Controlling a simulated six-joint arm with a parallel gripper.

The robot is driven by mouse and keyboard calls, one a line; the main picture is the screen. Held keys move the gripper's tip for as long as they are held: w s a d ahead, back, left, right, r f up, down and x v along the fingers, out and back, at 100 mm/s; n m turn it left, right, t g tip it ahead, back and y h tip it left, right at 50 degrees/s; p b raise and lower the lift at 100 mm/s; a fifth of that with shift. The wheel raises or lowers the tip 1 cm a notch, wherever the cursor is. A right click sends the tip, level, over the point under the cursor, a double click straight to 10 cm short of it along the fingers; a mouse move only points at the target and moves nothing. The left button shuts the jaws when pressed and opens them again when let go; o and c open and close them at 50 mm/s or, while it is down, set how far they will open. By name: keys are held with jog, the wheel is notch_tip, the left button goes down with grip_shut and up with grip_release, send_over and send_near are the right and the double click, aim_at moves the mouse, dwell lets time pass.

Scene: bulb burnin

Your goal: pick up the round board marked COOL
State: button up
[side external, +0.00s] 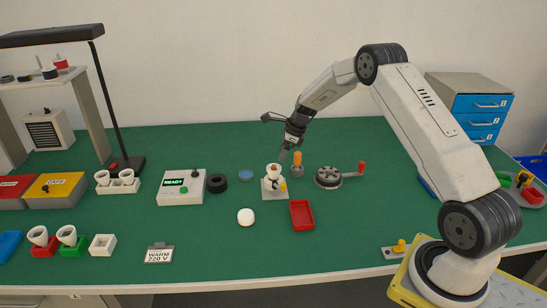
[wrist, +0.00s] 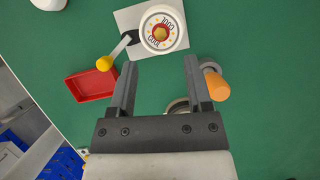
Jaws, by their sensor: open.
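The round board marked COOL (wrist: 150,42) is white with an orange-yellow centre inside a red ring. It sits on a light square fixture (wrist: 179,47) with a yellow-knobbed lever (wrist: 104,63) at its left in the wrist view. In the side view the round board (side external: 273,167) is on top of the fixture (side external: 270,193) near mid-table. My gripper (wrist: 161,63) is open and empty, its fingertips just short of the board in the wrist view. In the side view my gripper (side external: 283,155) is close to the board, just above and to its right; contact cannot be told.
An orange-handled tool (side external: 297,160) stands close to my gripper, with a dark round device with a red-knobbed crank (side external: 328,178) to its right. A red tray (side external: 302,215) and a white round piece (side external: 246,217) lie in front. A READY box (side external: 181,187) stands left.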

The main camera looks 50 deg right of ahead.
aim_at(276, 166)
jog(key=shift+x, duration=2.2)
jog(key=shift+w+a+f, duration=0.1)
jog(key=shift+a+f, duration=0.1)
jog(key=shift+f, duration=0.2)
jog(key=shift+f, duration=0.15)
grip_shut()
